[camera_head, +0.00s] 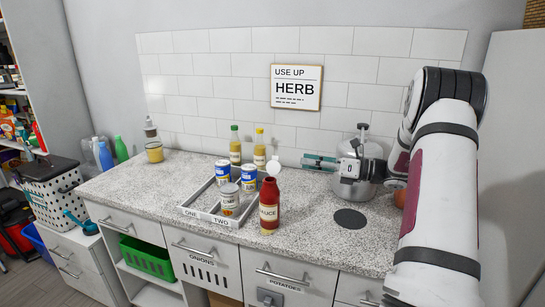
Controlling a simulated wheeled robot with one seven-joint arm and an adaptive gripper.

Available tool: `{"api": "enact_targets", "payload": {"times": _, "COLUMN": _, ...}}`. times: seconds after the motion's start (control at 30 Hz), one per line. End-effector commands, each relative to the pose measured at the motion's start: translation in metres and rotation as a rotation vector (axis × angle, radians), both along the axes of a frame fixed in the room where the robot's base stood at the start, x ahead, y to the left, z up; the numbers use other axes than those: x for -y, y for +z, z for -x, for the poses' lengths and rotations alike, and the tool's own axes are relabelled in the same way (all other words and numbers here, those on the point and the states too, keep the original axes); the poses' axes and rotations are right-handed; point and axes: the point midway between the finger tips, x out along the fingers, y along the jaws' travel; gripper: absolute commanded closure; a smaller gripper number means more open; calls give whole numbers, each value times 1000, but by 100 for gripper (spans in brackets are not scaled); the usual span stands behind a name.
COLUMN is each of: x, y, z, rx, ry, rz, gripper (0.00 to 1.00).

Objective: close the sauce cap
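The red sauce bottle (269,207), labelled SAUCE, stands upright on the speckled counter near its front edge. Its white cap (273,166) shows as a pale disc raised above the bottle's neck, so it looks flipped open. My gripper (306,161) is to the right of the cap, at about the cap's height in the picture, with teal fingers pointing left. It does not appear to touch the cap or the bottle. The two fingers lie close together in this view, and I cannot tell if they are apart. Nothing shows between them.
A divided tray (208,216) marked ONE and TWO, holding several cans, stands left of the sauce. Two yellow bottles (235,146) (259,150) stand behind. A metal pot (358,180) is behind my gripper. A dark round disc (350,218) lies on the clear counter at right.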

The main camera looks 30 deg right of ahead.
Motion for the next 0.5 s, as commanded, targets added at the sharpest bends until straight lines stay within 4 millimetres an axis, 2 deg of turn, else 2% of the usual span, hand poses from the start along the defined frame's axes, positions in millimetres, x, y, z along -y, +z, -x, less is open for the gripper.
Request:
{"api": "enact_targets", "payload": {"times": 0.3, "x": -41, "y": 1, "z": -50, "rx": 0, "ry": 5, "rz": 2, "gripper": 76}}
{"api": "enact_targets", "payload": {"times": 0.5, "x": -60, "y": 0, "z": -74, "rx": 0, "ry": 4, "rz": 3, "gripper": 76}}
